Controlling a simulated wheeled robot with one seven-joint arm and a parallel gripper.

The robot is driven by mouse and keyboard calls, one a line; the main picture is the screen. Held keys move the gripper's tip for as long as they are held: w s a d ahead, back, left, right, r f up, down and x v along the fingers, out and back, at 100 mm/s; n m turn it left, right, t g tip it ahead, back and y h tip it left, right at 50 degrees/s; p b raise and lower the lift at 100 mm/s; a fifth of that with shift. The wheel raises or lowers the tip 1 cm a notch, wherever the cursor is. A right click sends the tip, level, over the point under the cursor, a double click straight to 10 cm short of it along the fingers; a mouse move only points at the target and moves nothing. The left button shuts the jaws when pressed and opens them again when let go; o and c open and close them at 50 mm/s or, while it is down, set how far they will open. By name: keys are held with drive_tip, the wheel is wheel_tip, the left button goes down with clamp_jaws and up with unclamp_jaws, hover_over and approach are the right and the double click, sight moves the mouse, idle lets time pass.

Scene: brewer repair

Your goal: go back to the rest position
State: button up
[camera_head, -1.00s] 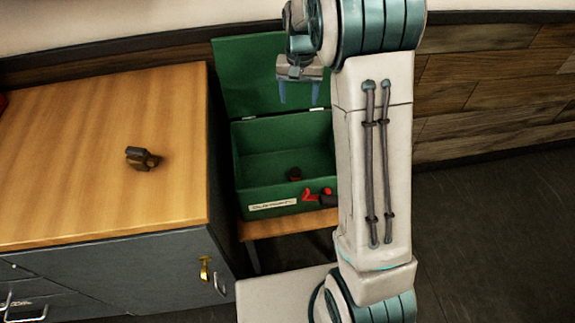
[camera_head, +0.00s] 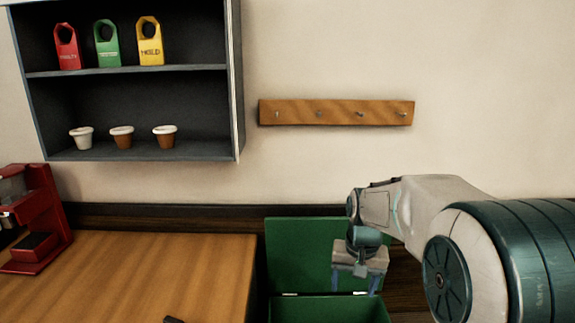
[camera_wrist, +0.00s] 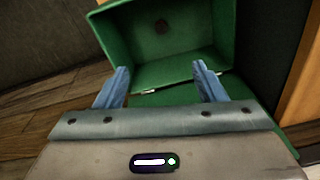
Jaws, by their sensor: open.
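My gripper (camera_head: 356,279) is open and empty, with its two blue fingers apart and pointing down. In the head view it hangs in front of the raised lid of the green box (camera_head: 300,244). In the wrist view my gripper (camera_wrist: 160,88) shows its fingers spread at the hinge side of the green box (camera_wrist: 120,41). My arm reaches in from the right in the head view.
A wooden-topped counter (camera_head: 150,270) stands left of the box, with a red brewer (camera_head: 38,225) at its far left. Above is a dark shelf (camera_head: 130,73) with tags and several small pots. A wooden hook rail (camera_head: 336,112) is on the wall.

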drive_tip(key=s+r+n+t+p, duration=0.1)
drive_tip(key=s+r+n+p, duration=0.1)
drive_tip(key=s, duration=1.7)
drive_tip(key=shift+r+t+p, duration=0.4)
drive_tip(key=shift+r, duration=0.5)
